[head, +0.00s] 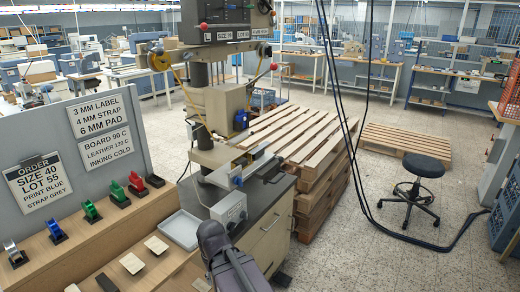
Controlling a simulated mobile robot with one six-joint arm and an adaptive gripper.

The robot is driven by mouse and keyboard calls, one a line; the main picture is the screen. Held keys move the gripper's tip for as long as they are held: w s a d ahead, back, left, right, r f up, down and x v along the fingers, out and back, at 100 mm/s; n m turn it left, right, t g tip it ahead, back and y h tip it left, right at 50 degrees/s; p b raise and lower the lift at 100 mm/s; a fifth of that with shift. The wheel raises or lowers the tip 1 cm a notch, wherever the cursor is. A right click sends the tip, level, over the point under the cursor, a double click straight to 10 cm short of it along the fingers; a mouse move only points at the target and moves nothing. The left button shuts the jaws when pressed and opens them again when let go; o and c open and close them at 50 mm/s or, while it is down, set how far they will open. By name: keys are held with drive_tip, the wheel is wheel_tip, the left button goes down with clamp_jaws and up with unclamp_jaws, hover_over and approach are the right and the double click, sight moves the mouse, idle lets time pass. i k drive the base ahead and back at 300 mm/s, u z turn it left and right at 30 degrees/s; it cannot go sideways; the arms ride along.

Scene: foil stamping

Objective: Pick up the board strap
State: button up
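Small flat pieces lie on the wooden bench at the lower left. Two are cream squares, one farther back (157,245) and one nearer (132,263). A dark, narrower piece (107,283) lies in front of them, and another pale piece (72,288) is cut off by the bottom edge. I cannot tell by material or thickness which one is the board strap. A dark grey link of my arm (232,265) rises from the bottom edge, right of the pieces and apart from them. No gripper fingers can be made out.
Several coloured rolls in holders (90,210) line the bench below a signboard (85,150). Pallets (300,135), hanging cables and a black stool (418,175) are to the right.

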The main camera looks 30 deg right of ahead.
sight(262, 145)
drive_tip(key=u, duration=0.45)
drive_tip(key=k, duration=0.15)
drive_tip(key=z, duration=3.05)
drive_tip(key=i, duration=1.75)
